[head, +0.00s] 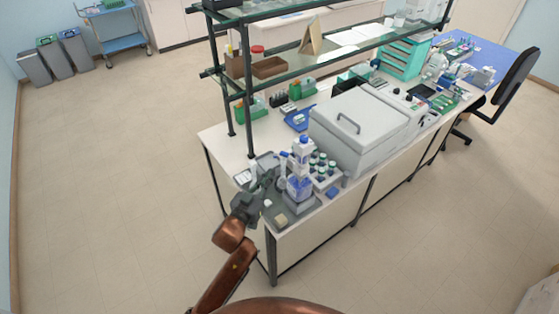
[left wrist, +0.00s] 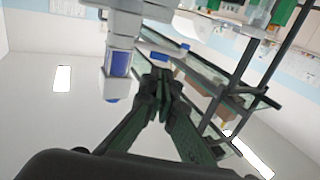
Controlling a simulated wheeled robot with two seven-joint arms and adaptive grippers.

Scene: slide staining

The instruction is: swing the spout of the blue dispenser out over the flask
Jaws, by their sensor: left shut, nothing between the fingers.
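The blue dispenser (head: 300,183) is a white and blue bottle with a blue-topped head, upright near the bench's front left corner. A small blue tip shows on the left of its head. My left gripper (head: 268,168) is just left of the dispenser, with its fingers shut and empty. In the left wrist view the shut fingertips (left wrist: 159,68) are close to the white and blue dispenser parts (left wrist: 118,62); I cannot tell whether they touch. A small blue tip (left wrist: 185,47) shows just beyond the fingertips. I cannot make out the flask clearly. My right gripper is not in view.
A rack of dark-capped bottles (head: 322,160) stands right of the dispenser. A large grey lidded machine (head: 358,132) is behind it. A glass-shelved frame (head: 295,67) rises over the back of the bench.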

